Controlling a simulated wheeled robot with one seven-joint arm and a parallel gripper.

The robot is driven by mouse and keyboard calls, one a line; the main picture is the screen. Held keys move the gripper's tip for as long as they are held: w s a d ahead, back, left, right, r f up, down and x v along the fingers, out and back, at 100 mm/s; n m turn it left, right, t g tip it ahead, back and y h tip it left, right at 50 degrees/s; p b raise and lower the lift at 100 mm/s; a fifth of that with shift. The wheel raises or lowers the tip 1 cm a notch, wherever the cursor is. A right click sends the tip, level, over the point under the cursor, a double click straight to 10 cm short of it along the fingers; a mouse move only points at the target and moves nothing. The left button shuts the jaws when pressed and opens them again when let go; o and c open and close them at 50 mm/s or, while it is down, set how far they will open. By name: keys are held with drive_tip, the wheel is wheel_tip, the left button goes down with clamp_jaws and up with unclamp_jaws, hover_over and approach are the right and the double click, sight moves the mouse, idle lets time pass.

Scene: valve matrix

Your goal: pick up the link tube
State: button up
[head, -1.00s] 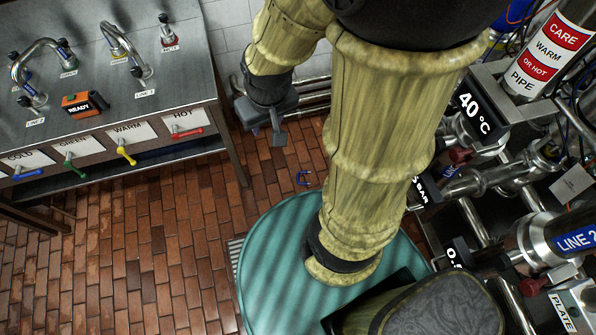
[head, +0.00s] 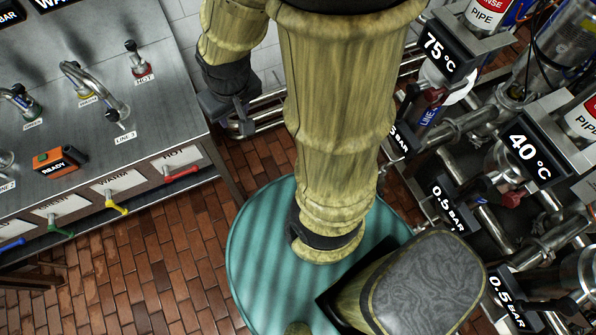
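A bent metal link tube (head: 92,88) stands on the steel bench at the left of the head view. Its far end is at a yellow-ringed port and its near end is by the "LINE 3" label. A second bent tube (head: 18,98) is at the left edge, partly cut off by the frame. My gripper (head: 228,108) hangs at the end of my arm, right of the bench edge and apart from both tubes. It is dark grey, and its fingers cannot be made out clearly.
An orange "READY" box (head: 60,162) sits on the bench, near coloured handles along its front. A short upright fitting (head: 136,60) stands at "HOT". Pipework with gauge displays (head: 530,150) crowds the right. Brick floor (head: 150,270) is clear at lower left.

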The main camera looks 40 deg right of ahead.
drive_tip(key=shift+o, duration=0.5)
drive_tip(key=shift+s, duration=0.15)
wheel_tip(320, 180, down, 50)
drive_tip(key=w+n+b, duration=0.1)
drive_tip(key=w+b, duration=0.1)
drive_tip(key=b, duration=4.7)
drive_tip(key=w+d+f+n+g+h+b, duration=0.1)
drive_tip(key=w+f+n+g+h+b, duration=0.2)
drive_tip(key=f, duration=0.6)
drive_tip(key=w+d+f+n+g+b, duration=0.15)
drive_tip(key=w+f+b, duration=0.25)
drive_tip(key=f, duration=0.5)
drive_tip(key=d+f+n+h+b, duration=0.2)
drive_tip(key=f+n+h+b, duration=0.1)
drive_tip(key=f, duration=1)
drive_tip(key=w+d+f+n+h+b, duration=0.1)
drive_tip(key=d+f+n+h+b, duration=0.2)
drive_tip(key=f, duration=1.1)
drive_tip(key=w+d+f+n+h+b, duration=0.1)
drive_tip(key=d+f+n+h+b, duration=0.2)
drive_tip(key=f, duration=1.1)
drive_tip(key=shift+w+d+n+h+b, duration=0.15)
drive_tip(key=shift+w+n+h+b, duration=0.15)
drive_tip(key=shift+n+h, duration=0.45)
